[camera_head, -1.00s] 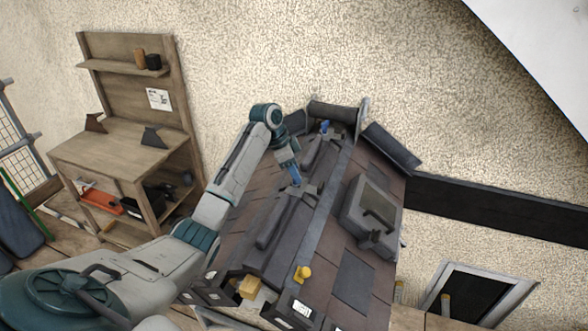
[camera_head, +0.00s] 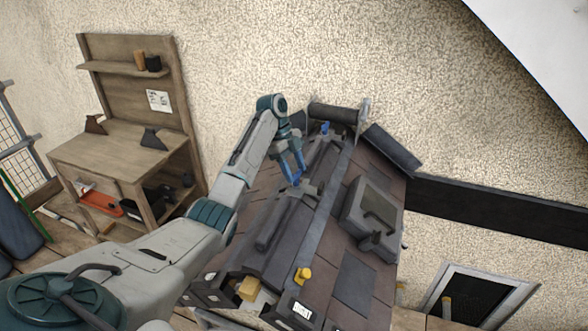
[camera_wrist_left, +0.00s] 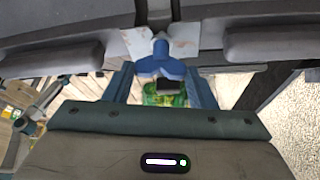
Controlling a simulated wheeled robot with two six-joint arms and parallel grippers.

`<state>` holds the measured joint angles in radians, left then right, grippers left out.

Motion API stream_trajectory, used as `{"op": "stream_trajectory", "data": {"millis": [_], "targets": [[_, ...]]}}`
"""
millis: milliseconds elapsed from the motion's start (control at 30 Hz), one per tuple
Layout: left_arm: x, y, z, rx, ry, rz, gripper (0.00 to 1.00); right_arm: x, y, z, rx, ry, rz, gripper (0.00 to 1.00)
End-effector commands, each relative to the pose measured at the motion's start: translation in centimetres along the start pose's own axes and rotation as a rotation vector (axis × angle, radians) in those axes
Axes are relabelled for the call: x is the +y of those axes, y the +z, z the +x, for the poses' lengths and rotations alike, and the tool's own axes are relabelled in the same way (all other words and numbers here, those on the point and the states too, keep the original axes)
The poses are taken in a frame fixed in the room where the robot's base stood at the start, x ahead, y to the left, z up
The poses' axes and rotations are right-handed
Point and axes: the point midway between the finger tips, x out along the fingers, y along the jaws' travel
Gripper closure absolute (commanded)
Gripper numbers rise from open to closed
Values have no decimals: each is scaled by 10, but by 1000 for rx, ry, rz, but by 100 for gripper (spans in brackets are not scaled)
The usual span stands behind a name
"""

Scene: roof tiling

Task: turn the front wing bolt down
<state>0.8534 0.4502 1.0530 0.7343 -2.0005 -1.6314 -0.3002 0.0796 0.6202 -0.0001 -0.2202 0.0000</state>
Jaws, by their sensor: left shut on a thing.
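The front wing bolt (camera_wrist_left: 160,64) is blue and shows in the left wrist view between my two blue fingers. It sits at a gap in a dark grey bar, in front of a pale metal plate (camera_wrist_left: 183,38). My left gripper (camera_head: 296,181) is shut on this bolt, above the dark clamp on the roof rig; the bolt is mostly hidden by the fingers in the head view. A second blue wing bolt (camera_head: 325,127) stands farther back, clear of the gripper. My right gripper is not in view.
The sloped roof (camera_head: 355,280) carries a grey skylight box (camera_head: 372,212) to the right of the clamp. A yellow knob (camera_head: 303,275) and a yellow block (camera_head: 250,288) are near the front edge. A wooden workbench (camera_head: 120,152) stands at the left wall.

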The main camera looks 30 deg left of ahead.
Motion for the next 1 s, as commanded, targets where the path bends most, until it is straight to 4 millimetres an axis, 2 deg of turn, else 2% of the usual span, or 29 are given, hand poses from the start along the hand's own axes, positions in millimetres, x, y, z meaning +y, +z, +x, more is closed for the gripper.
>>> {"op": "stream_trajectory", "data": {"millis": [33, 567, 600, 700, 1000], "targets": [[-3, -2, -7, -2, -9, 15, 72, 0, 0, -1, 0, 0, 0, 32], [-3, -2, -7, -2, 0, 39, 72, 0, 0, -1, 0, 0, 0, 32], [-3, -2, -7, -2, 0, 39, 48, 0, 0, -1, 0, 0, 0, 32], [-3, -2, -6, -2, 2, 38, 28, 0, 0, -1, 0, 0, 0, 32], [-2, -1, -3, -1, 8, 35, 27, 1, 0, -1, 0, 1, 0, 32]]}}
